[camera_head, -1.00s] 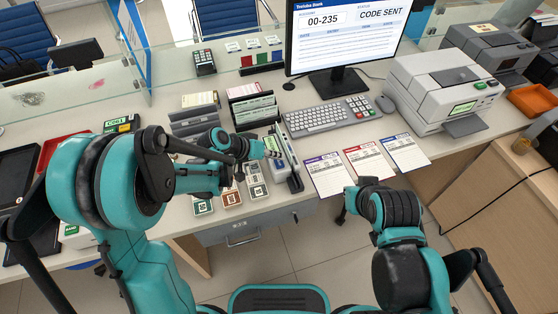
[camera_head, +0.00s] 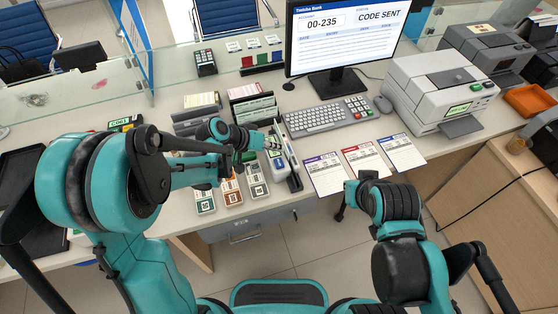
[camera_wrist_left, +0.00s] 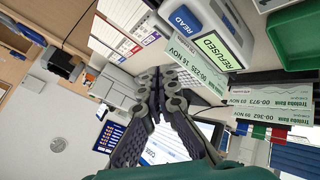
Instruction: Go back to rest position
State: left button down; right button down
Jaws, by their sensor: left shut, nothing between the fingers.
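My left gripper (camera_head: 274,142) is shut and empty above the counter, in front of the slip rack (camera_head: 252,106). In the left wrist view its two dark fingers (camera_wrist_left: 160,82) meet with nothing between them. A card reader with a "REFUSED" screen (camera_wrist_left: 217,50) shows beside the fingers there. A cheque marked 00-235 (camera_wrist_left: 196,68) sticks out next to that screen.
The keyboard (camera_head: 327,117), monitor (camera_head: 345,40) and printer (camera_head: 440,88) stand behind. A glass screen (camera_head: 75,80) is at left. The floor in front is clear.

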dwell(0.7)
pick_arm(q)
jog(key=s+a+r+n+t+y, duration=0.1)
jog(key=s+a+r+y, duration=0.3)
jog(key=s+a, duration=0.4)
jog(key=s+a+r+n+t+y, duration=0.1)
jog(key=s+a+r+y, duration=0.3)
jog(key=s+a, duration=0.5)
jog(key=shift+s+r+n+t, duration=0.3)
jog(key=shift+s+r+n, duration=0.2)
jog(key=shift+s, duration=0.35)
